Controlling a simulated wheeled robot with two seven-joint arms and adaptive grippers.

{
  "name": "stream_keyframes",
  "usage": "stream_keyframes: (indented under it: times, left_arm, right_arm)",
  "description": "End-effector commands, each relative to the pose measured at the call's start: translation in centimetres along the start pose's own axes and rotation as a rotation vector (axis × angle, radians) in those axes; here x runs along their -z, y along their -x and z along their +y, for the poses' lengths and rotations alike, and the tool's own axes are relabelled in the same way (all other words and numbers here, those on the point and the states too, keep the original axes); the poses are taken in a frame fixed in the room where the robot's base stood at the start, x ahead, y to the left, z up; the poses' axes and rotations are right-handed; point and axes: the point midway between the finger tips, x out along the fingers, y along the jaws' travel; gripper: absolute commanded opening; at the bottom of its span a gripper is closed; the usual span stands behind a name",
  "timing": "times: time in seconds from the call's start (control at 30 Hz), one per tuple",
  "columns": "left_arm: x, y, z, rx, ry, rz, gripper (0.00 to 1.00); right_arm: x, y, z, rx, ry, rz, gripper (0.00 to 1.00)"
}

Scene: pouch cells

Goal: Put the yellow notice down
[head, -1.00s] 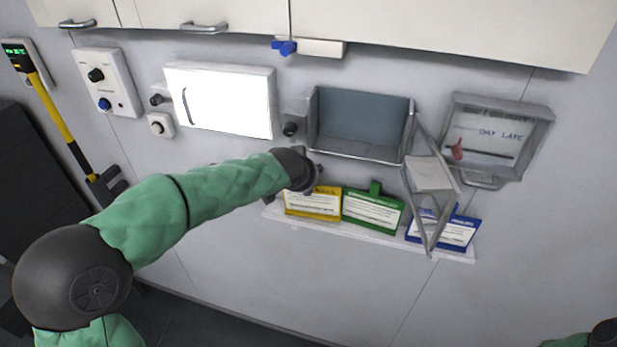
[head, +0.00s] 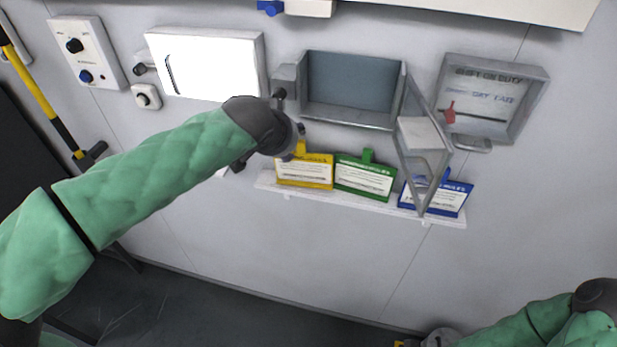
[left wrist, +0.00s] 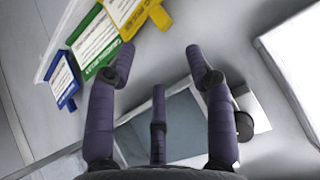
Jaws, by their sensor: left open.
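The yellow notice (head: 305,178) stands at the left end of a narrow white wall shelf (head: 330,197), leaning back, with a yellow tab on top. My left gripper (head: 292,146) is just above and left of it in the head view, and partly covers its upper left. In the left wrist view, the yellow notice (left wrist: 122,12) lies at the top, beyond the spread fingertips (left wrist: 160,52). The fingers are open with nothing between them. My right arm enters at the lower right, but its fingers are not visible.
A green notice (head: 365,180) and a blue notice (head: 450,198) share the shelf. An open grey wall box (head: 350,85) is above, its clear door (head: 420,140) hanging before the blue notice. A white panel (head: 205,65) and a framed case (head: 490,100) flank it.

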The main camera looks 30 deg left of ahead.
Motion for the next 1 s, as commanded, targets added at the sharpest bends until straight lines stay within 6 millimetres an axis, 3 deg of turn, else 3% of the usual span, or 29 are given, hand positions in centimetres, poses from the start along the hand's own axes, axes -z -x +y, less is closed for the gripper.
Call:
stream_keyframes:
  times: [0.17,0.27,0.47,0.7,1.0]
  left_arm:
    - [-0.1,-0.1,0.1,-0.003,-0.001,-0.003,0.53]
    - [-0.5,-1.5,1.2,-0.025,-0.010,-0.023,0.53]
    - [-3.8,-8.3,6.7,-0.149,-0.035,-0.120,0.53]
    - [-10.8,-16.3,14.1,-0.315,-0.010,-0.258,0.53]
    - [-22.1,-22.7,21.5,-0.451,0.098,-0.432,0.53]
  right_arm:
    - [0.0,0.0,0.0,0.000,0.000,0.000,0.46]
    - [0.0,0.0,0.0,0.000,0.000,0.000,0.46]
    - [0.0,0.0,0.0,0.000,0.000,0.000,0.46]
    - [0.0,0.0,0.0,0.000,0.000,0.000,0.46]
    - [0.0,0.0,0.0,0.000,0.000,0.000,0.46]
